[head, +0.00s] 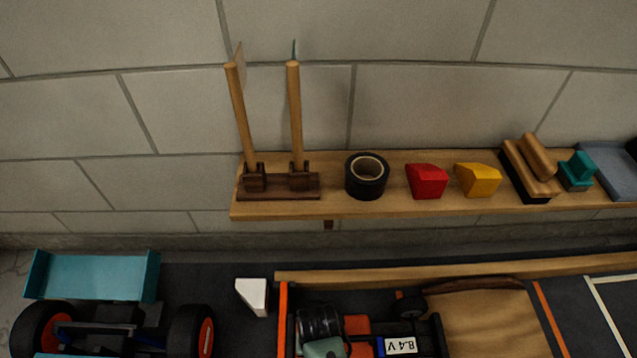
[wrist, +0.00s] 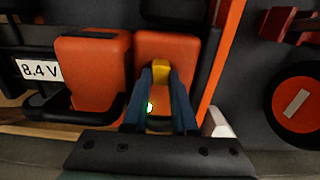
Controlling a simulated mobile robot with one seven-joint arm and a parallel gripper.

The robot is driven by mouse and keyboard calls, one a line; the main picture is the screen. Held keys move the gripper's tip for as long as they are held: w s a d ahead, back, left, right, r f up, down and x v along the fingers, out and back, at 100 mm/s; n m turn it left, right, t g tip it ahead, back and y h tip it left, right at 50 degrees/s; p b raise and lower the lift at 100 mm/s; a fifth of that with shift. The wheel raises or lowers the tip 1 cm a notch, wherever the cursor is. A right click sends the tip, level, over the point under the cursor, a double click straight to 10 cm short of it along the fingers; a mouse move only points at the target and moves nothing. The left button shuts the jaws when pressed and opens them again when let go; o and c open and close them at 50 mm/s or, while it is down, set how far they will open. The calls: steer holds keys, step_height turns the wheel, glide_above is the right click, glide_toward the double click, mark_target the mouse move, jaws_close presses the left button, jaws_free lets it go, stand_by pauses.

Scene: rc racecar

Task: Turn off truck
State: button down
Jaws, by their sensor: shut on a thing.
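The truck (head: 357,325) is at the bottom centre of the head view, cut off by the lower edge. It has black and orange parts and a white "8.4 V" label (head: 401,345). In the wrist view its orange blocks (wrist: 93,70) fill the upper middle. My gripper (wrist: 161,75) has its two blue fingers on either side of a small yellow switch (wrist: 161,70) on the right orange block and is shut on it. A small green light (wrist: 149,107) glows between the fingers. The base of the switch is partly hidden by the fingers.
A second car with a teal wing (head: 95,277) stands at lower left. A white block (head: 253,296) lies between the cars. A wall shelf (head: 335,210) holds upright wooden-handled tools, black tape (head: 367,176), and red (head: 427,181) and yellow (head: 478,180) blocks. A wooden rail (head: 450,268) runs behind the truck.

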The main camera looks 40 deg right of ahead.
stand_by(0.3)
steer(key=shift+w+a+r+p, duration=0.15)
steer(key=shift+w+a+p, duration=0.55)
steer(key=shift+a+p, duration=0.3)
steer(key=shift+w+a, duration=0.1)
steer(key=shift+a, duration=0.1)
steer(key=c, duration=0.7)
jaws_free()
step_height(320, 180, up, 13)
steer(key=p, duration=0.9)
steer(key=shift+f, duration=0.2)
